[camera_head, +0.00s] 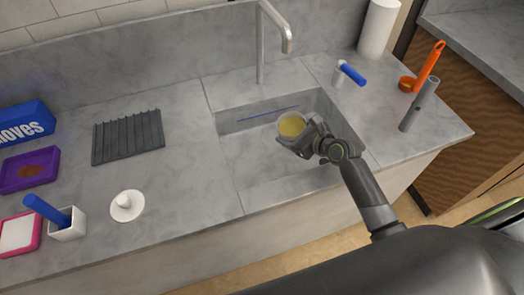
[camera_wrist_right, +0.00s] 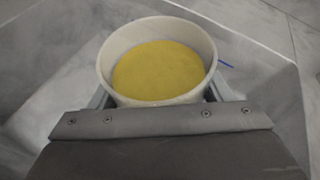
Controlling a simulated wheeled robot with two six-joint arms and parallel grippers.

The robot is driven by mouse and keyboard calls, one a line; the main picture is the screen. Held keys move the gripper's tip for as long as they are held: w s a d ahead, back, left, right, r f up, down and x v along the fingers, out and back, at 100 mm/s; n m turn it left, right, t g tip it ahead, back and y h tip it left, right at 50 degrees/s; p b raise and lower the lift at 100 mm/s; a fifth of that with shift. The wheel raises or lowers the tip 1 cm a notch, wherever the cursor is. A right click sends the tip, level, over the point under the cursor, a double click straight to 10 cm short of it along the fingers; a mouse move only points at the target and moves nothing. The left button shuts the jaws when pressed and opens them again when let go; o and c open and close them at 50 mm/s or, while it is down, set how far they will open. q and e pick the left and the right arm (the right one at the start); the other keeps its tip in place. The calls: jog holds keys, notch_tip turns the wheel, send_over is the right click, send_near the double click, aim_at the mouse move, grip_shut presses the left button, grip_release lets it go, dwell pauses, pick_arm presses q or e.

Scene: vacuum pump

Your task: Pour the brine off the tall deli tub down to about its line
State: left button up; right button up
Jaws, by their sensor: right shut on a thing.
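The deli tub (camera_head: 291,124) is a round whitish tub with yellow brine in it. My right gripper (camera_head: 304,136) is shut on the tub and holds it over the sink basin. In the right wrist view the tub (camera_wrist_right: 157,60) sits between the fingers, and the yellow brine (camera_wrist_right: 157,70) fills the area inside below the rim. The tub looks about upright or only slightly tilted; no stream of liquid shows. Any line on its wall is hidden. My left gripper is not in view.
The sink (camera_head: 235,122) has a blue line on its back wall. A metal faucet (camera_head: 288,42) rises behind it. A grey ribbed mat (camera_head: 128,136) and a white lidded knob piece (camera_head: 127,205) lie left.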

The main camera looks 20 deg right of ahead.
jog(key=shift+w+d+f+m+y, duration=0.3)
jog(key=shift+d+f+m+y, duration=0.35)
jog(key=shift+m, duration=0.25)
jog(key=shift+r, duration=0.1)
dwell(0.4)
